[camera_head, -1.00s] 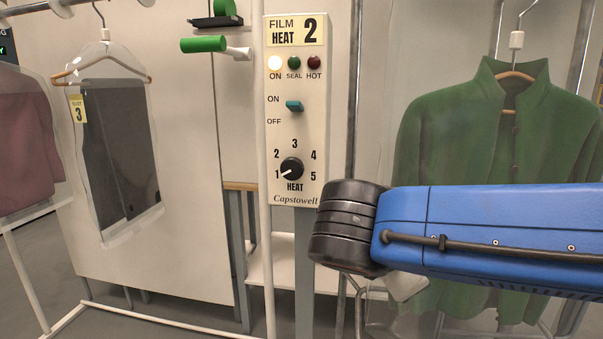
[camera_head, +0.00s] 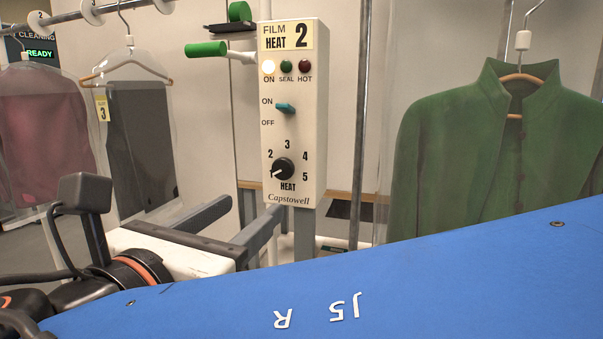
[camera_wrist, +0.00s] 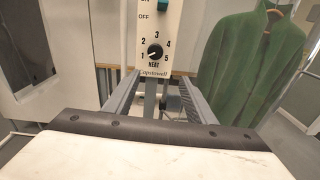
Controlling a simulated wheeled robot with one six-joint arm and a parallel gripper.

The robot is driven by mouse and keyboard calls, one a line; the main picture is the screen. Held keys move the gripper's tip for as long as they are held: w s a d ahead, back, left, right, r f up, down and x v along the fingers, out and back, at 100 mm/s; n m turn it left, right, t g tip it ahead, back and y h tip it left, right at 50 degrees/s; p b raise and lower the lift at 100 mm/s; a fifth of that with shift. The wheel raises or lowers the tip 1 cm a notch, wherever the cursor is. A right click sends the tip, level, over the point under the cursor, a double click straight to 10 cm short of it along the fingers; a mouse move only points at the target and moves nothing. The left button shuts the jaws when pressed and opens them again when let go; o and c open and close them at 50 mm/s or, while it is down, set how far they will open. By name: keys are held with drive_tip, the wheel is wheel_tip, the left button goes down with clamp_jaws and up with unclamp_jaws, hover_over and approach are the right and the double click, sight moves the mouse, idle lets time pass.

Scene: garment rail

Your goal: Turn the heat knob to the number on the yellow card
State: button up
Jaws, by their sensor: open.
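The black heat knob (camera_head: 283,169) is on the front of a white control box (camera_head: 312,120); its white pointer aims lower left, at 1. Numbers 1 to 5 run around it. The yellow card (camera_head: 287,37) at the top of the box reads "FILM HEAT 2". My gripper (camera_head: 254,208) is open and empty, its two grey fingers below and left of the knob in the head view. In the wrist view the knob (camera_wrist: 155,51) shows beyond and above the gap between the fingertips (camera_wrist: 158,78), apart from them.
A teal ON/OFF switch (camera_head: 285,108) sits above the knob, and a lit white lamp (camera_head: 268,67) above that. A green-handled lever (camera_head: 207,49) juts out left of the box. A green jacket (camera_head: 480,150) hangs at right; bagged garments (camera_head: 140,140) hang at left.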

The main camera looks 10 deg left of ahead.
sight(282, 170)
drive_tip(key=shift+n+y, duration=0.3)
drive_tip(key=shift+n, duration=0.1)
drive_tip(key=w, duration=1)
drive_tip(key=w+r, duration=0.1)
drive_tip(key=w, duration=0.4)
drive_tip(key=shift+w+d, duration=0.15)
drive_tip(key=c, duration=1)
